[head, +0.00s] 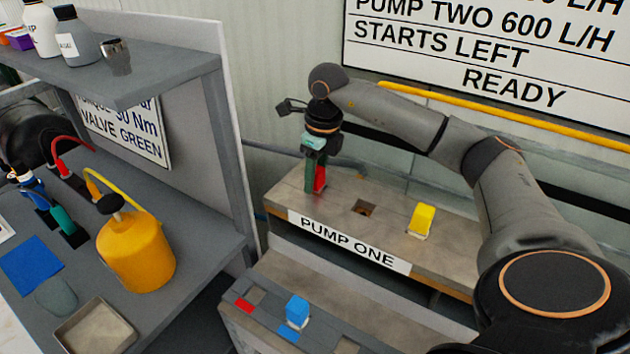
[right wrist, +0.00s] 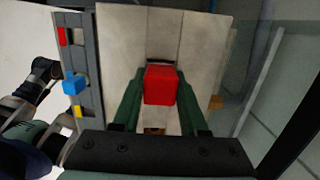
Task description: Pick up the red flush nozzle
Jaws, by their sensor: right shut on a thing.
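My right gripper (head: 314,188) reaches down over the PUMP ONE deck (head: 290,198). Its green fingers are shut on a red block-shaped piece (head: 320,178) near the deck's left end. In the right wrist view the red block (right wrist: 160,84) sits between the two green fingers (right wrist: 160,100). I cannot tell whether its base touches the deck. A red tool with a curved red hose (head: 70,141) stands in a dark holder on the left bench, apart from my right gripper; it looks like a nozzle. My left gripper is not clearly in view.
A yellow block (head: 421,219) stands on the deck, right of an empty square hole (head: 365,208). A blue block (head: 297,310) stands on the lower grey rack. The left bench holds a yellow canister (head: 136,252), a shallow tray (head: 95,330) and a blue cloth (head: 31,265).

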